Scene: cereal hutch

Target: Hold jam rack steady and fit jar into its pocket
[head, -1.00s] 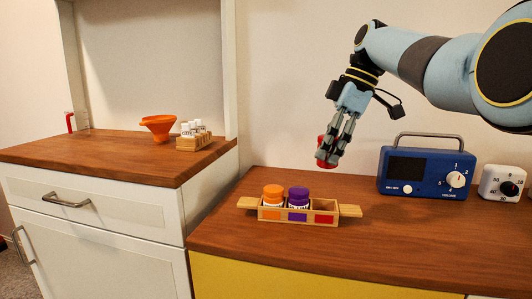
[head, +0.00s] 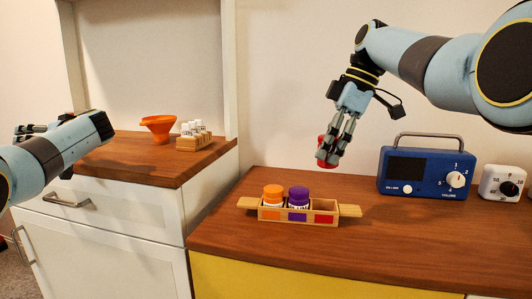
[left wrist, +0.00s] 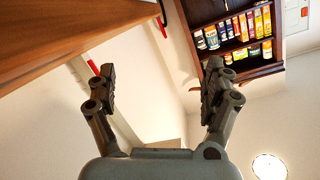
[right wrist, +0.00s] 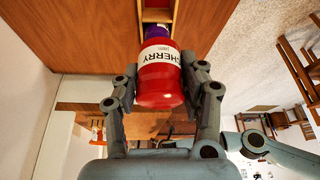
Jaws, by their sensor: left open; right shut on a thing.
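The wooden jam rack (head: 270,216) stands on the counter with a handle at each end. An orange-lidded jar (head: 273,194) sits in its left pocket and a purple-lidded jar (head: 298,196) in its middle pocket. The right pocket, with a red label (head: 323,219), is empty. My right gripper (head: 335,148) is shut on the red cherry jam jar (right wrist: 160,78), above the counter behind and right of the rack. The jar's label reads CHERRY in the right wrist view. My left gripper (head: 30,132) is open and empty at the far left, away from the rack; it shows in the left wrist view (left wrist: 157,85).
A blue radio (head: 425,172) and a white dial timer (head: 502,182) stand right of the rack. An orange funnel (head: 158,127) and a small rack of spice jars (head: 194,136) are on the left cabinet. The counter around the jam rack is clear.

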